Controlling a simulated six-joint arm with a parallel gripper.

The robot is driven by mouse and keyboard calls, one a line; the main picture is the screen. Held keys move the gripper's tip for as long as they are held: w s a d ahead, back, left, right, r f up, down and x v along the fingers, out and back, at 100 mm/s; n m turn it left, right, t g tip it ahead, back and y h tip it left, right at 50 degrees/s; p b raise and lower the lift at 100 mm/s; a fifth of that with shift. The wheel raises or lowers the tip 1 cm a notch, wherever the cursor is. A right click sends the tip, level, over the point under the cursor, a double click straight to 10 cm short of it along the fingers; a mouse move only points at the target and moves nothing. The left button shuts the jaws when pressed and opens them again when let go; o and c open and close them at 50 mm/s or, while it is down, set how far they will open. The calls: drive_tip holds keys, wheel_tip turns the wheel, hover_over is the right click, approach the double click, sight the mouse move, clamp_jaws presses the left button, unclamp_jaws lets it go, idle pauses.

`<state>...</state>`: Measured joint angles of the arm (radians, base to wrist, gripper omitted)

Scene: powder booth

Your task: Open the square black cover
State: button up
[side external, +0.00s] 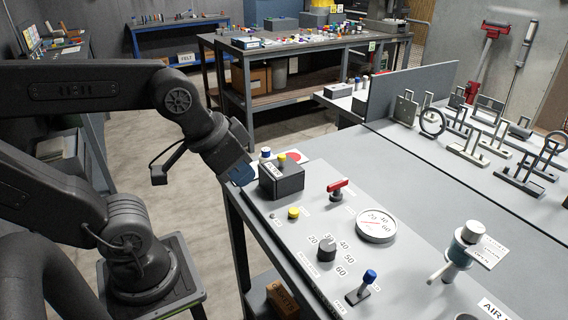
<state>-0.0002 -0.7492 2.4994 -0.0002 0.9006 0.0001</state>
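The square black cover (284,183) is a dark box near the far left corner of the grey panel (315,268). It looks closed, with a white label on its top. My gripper (239,174) reaches in from the left and points down, with its blue end close to the cover's left side. I cannot tell whether it touches the cover. The fingers are small and dark here, so their opening does not show. Whatever is under the cover is hidden.
A red lever (338,187), a round gauge (376,226), a yellow button (293,213), a black knob (327,250) and a blue-topped switch (364,283) stand on the panel. A white-capped valve (462,245) rises at right. Metal parts (470,150) stand behind.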

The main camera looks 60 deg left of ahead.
sight(282, 155)
drive_tip(key=shift+o, duration=0.6)
drive_tip(key=shift+w+a+r, duration=0.15)
drive_tip(key=shift+w+r, duration=0.05)
drive_tip(key=shift+w, duration=0.1)
drive_tip(key=o, duration=0.6)
drive_tip(key=w+a+r+n+g, duration=0.1)
drive_tip(key=w+a+r+g, duration=0.1)
drive_tip(key=w+a, duration=0.3)
drive_tip(key=w+r, duration=0.1)
drive_tip(key=w, duration=0.2)
drive_tip(key=shift+w+a+r+n+g+y, duration=0.2)
drive_tip(key=shift+a+n+g+y, duration=0.1)
drive_tip(key=shift+g, duration=0.1)
drive_tip(key=shift+o, duration=0.2)
drive_tip(key=w+a+n+g, duration=0.1)
drive_tip(key=w+a+g, duration=0.1)
drive_tip(key=w+a, duration=0.5)
drive_tip(key=shift+w+a+f+g, duration=0.2)
drive_tip(key=shift+a+f+g, duration=0.1)
drive_tip(key=shift+a, duration=0.55)
wheel_tip(282, 155, down, 14)
drive_tip(key=shift+w+a+r, duration=0.1)
drive_tip(key=shift+w+a, duration=0.05)
drive_tip(key=shift+c, duration=0.2)
clamp_jaws()
